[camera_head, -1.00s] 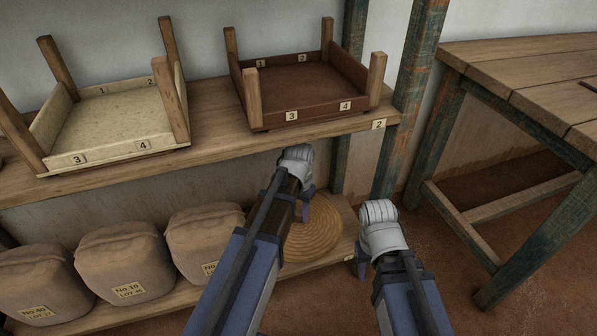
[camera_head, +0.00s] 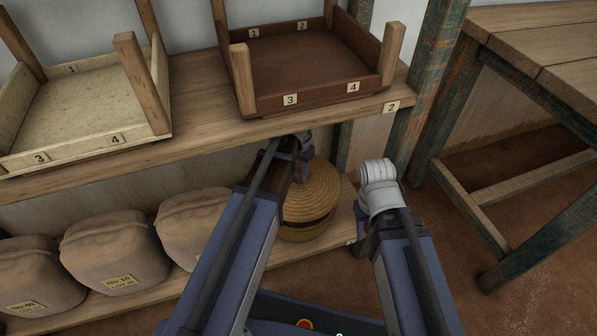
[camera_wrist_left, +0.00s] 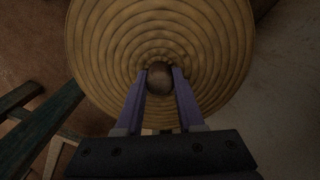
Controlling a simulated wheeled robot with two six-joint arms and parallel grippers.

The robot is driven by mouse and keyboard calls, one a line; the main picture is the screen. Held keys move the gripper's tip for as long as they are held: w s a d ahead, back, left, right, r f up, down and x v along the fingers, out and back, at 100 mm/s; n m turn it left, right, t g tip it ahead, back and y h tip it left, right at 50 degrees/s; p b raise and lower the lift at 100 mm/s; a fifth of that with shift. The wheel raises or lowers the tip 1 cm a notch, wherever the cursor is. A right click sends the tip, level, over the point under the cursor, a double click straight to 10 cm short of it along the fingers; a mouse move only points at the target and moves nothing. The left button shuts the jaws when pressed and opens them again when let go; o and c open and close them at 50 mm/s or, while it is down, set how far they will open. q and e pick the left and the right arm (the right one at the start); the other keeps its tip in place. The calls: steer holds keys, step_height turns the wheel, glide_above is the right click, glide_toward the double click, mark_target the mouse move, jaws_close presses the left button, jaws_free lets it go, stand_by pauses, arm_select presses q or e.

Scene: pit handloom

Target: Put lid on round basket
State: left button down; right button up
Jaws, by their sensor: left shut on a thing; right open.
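The round woven lid (camera_head: 318,188) has coiled rings and a dark round knob (camera_wrist_left: 159,77). My left gripper (camera_head: 304,168) is shut on this knob; in the left wrist view its two purple fingers (camera_wrist_left: 159,88) stand on either side of it. The round basket (camera_head: 306,233) is below the lid on the lower shelf, partly hidden by the lid and my left arm. A dark gap shows between the lid and the basket at the front. I cannot tell whether they touch at the back. My right gripper (camera_head: 362,228) is open and empty, right of the basket.
The upper shelf (camera_head: 200,125) overhangs the basket and carries a pale tray (camera_head: 85,105) and a brown tray (camera_head: 305,70). Several brown sacks (camera_head: 115,245) stand left of the basket. A post (camera_head: 435,85) and a wooden table (camera_head: 540,50) are to the right.

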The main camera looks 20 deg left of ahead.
mark_target(298, 184)
arm_select(q)
steer(key=shift+f+b, duration=2.45)
steer(key=shift+f, duration=0.25)
steer(key=shift+f, duration=0.15)
steer(key=shift+c, duration=2.2)
jaws_free()
steer(key=shift+o, duration=0.4)
steer(key=o, duration=0.4)
steer(key=shift+c, duration=0.2)
